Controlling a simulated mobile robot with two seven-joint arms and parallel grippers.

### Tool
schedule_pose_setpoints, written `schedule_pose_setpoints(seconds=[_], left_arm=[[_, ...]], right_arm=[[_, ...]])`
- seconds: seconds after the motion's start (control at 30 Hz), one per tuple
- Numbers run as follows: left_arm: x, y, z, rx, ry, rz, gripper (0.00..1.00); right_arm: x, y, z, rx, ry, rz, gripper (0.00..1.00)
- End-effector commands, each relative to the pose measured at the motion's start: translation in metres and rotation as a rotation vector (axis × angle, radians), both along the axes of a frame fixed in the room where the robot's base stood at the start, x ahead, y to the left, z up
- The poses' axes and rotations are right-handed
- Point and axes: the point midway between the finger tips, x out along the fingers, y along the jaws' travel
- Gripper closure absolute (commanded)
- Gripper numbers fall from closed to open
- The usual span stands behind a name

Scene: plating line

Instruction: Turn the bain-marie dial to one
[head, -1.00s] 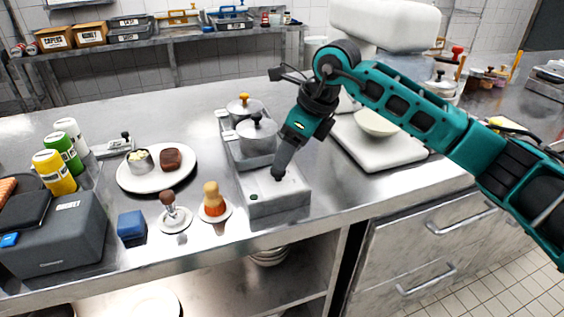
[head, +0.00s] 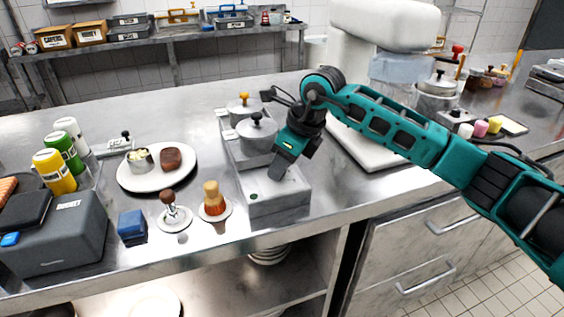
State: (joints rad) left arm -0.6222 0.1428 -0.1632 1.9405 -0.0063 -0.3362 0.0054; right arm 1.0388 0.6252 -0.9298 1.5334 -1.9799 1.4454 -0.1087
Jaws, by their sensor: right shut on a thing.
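The bain-marie (head: 280,207) is a grey metal unit on the counter, with two lidded pots (head: 256,134) set in its back part. Its front deck is flat, with a small dark green spot (head: 254,196) on the left. My right gripper (head: 277,177) points down onto this deck, shut on the dial. The dial itself is hidden behind the fingers, so its setting cannot be read. My left gripper is not in view.
Left of the bain-marie are a wooden-handled brush (head: 211,197) and a tamper-like tool (head: 170,205) on small saucers, and a white plate (head: 130,180) with food. A white board (head: 365,155) lies to the right, under my arm.

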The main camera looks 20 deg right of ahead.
Motion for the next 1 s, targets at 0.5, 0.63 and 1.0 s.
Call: schedule_pose_setpoints(seconds=[0.5,0.63,1.0], left_arm=[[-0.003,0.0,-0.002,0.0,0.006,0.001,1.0],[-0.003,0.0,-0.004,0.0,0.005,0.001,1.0],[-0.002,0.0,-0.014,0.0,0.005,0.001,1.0]], right_arm=[[0.0,0.0,0.0,0.0,0.0,-0.022,0.95],[-0.001,0.001,0.0,0.001,-0.001,-0.067,0.95],[-0.002,0.003,-0.001,0.0,-0.003,-0.353,0.95]])
